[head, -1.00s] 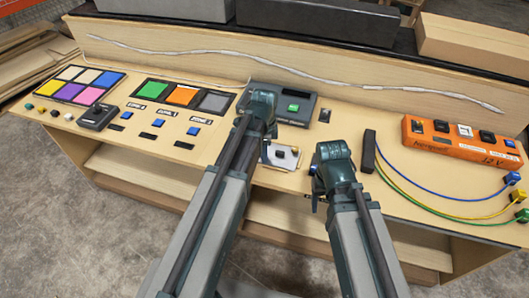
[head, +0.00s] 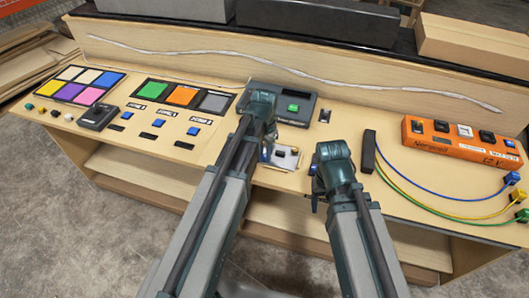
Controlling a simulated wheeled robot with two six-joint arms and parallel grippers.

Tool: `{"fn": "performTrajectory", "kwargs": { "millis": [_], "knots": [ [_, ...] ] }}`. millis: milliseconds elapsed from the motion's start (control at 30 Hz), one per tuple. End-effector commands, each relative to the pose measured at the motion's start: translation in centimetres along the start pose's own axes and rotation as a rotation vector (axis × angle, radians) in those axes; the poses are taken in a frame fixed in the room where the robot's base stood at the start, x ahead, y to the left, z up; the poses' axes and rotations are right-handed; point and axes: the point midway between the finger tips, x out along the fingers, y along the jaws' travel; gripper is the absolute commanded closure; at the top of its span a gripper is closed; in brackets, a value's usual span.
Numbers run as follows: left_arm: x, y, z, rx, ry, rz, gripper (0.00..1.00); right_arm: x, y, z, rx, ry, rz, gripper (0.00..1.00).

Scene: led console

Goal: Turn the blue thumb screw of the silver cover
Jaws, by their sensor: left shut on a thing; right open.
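The silver cover (head: 286,165) is a small pale plate near the front edge of the console, right of my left arm. Dark parts show at its upper side. A small bit of blue, the thumb screw (head: 264,155), shows at its left edge, mostly hidden by my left wrist. My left gripper (head: 266,148) points down there and is shut on the blue thumb screw; its fingertips are largely hidden. My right gripper (head: 315,196) is open and empty, right of the cover and apart from it, near the front edge.
A dark box with a green button (head: 293,107) stands behind the cover. Coloured tiles (head: 75,84) and blue switches (head: 193,131) lie to the left. An orange power strip (head: 455,143) and a black block (head: 369,152) with coloured cables are to the right.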

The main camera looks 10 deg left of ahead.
Motion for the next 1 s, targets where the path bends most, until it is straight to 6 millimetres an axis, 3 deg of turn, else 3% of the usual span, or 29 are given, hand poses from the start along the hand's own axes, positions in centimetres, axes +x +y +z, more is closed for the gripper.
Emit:
{"fn": "performTrajectory", "kwargs": {
  "millis": [1000],
  "knots": [
    [0.10, 0.11, 0.10, -0.966, -0.003, 0.001, 1.00, 0.10, -0.01, -0.01, 0.000, 0.000, 0.000, 0.38]
  ]
}}
